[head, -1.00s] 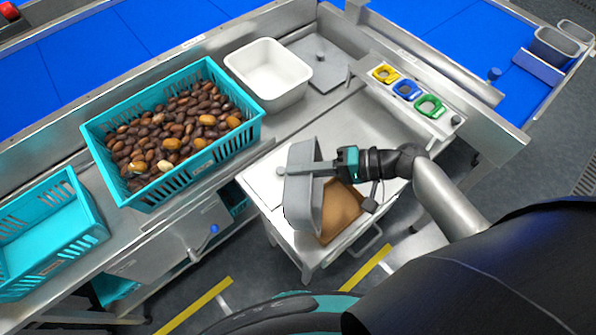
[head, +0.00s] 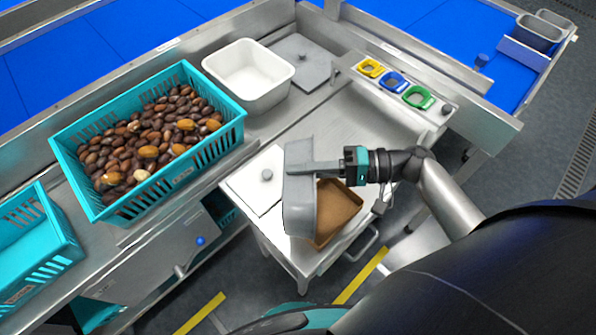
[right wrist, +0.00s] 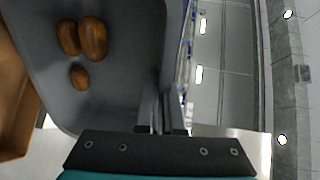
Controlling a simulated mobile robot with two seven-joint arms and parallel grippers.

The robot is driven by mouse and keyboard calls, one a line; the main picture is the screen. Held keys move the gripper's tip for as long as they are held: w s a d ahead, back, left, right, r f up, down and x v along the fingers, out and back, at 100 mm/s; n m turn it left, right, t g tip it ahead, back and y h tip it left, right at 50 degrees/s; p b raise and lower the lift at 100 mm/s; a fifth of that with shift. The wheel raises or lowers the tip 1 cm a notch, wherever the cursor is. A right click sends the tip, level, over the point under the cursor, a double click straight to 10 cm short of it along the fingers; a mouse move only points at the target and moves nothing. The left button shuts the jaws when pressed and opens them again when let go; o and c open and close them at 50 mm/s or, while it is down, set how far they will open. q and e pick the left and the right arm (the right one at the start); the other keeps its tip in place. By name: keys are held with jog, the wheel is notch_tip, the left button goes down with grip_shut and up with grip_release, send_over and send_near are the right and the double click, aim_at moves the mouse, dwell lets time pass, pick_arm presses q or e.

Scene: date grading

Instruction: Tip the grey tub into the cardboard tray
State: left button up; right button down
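The grey tub (head: 301,212) hangs tilted over the left part of the brown cardboard tray (head: 338,208) in the head view. My right gripper (head: 305,168) is shut on the tub's wall. In the right wrist view I look into the tub (right wrist: 115,108); three brown dates (right wrist: 84,45) lie inside it. A brown edge of the cardboard tray (right wrist: 14,110) shows at the left there. The tub hides part of the tray in the head view, and I cannot tell whether dates lie in it. My left gripper is not in view.
A teal crate of dates (head: 205,165), an empty teal crate (head: 45,262) and a white bin (head: 262,103) stand to the left. Yellow, blue and green rings (head: 393,82) sit behind.

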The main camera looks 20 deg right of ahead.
jog(key=shift+s+d+f+t+y+b, duration=0.1)
jog(key=shift+s+d+t+y+b, duration=0.2)
jog(key=shift+d+y+b, duration=0.65)
jog(key=shift+s+d+t+y+b, duration=0.15)
jog(key=shift+s+d+y+b, duration=0.2)
jog(key=shift+b, duration=1.2)
jog(key=shift+s+d+f+t+y+b, duration=0.1)
jog(key=shift+s+d+t+y+b, duration=0.15)
jog(key=shift+d+y+b, duration=0.7)
jog(key=shift+a+r+h+b, duration=0.1)
jog(key=shift+a+h+b, duration=0.05)
jog(key=shift+h+b, duration=0.2)
